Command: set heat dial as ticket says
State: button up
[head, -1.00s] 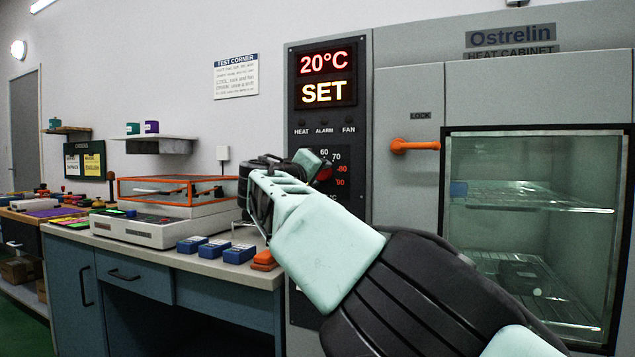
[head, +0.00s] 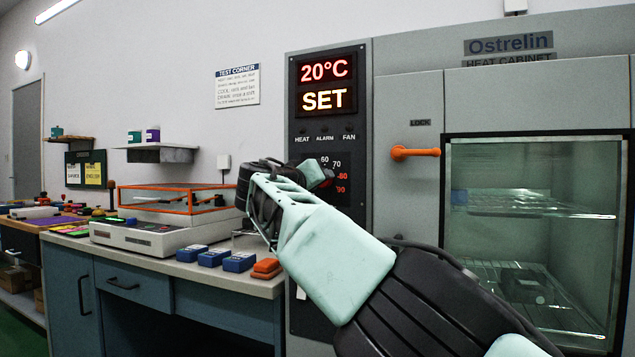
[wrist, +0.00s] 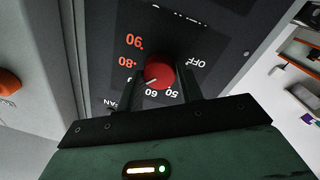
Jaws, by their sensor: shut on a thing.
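The red heat dial (wrist: 160,72) sits on the dark control panel (wrist: 205,45), with numbers around it and OFF on one side. My gripper (wrist: 152,86) is shut on the dial, one finger on each side. A pale mark on the dial points towards the gap between 60 and the number hidden by the left finger. In the head view my wrist mostly hides the dial (head: 328,178), and 60, 70, 80 and 90 show beside it. The display (head: 324,84) above reads 20°C and SET. I cannot make out a ticket's writing.
The heat cabinet's door (head: 535,240) is shut, with an orange lock handle (head: 415,153). Left of the panel, a bench (head: 190,268) holds an orange-framed clear box (head: 170,198) and several blue blocks (head: 240,262). Two cards hang on a green board (head: 86,157).

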jog(key=shift+f, duration=0.15)
jog(key=o, duration=1)
jog(key=b+v, duration=0.2)
jog(key=v, duration=1.5)
jog(key=shift+s+a, duration=0.1)
jog(key=shift+s, duration=0.05)
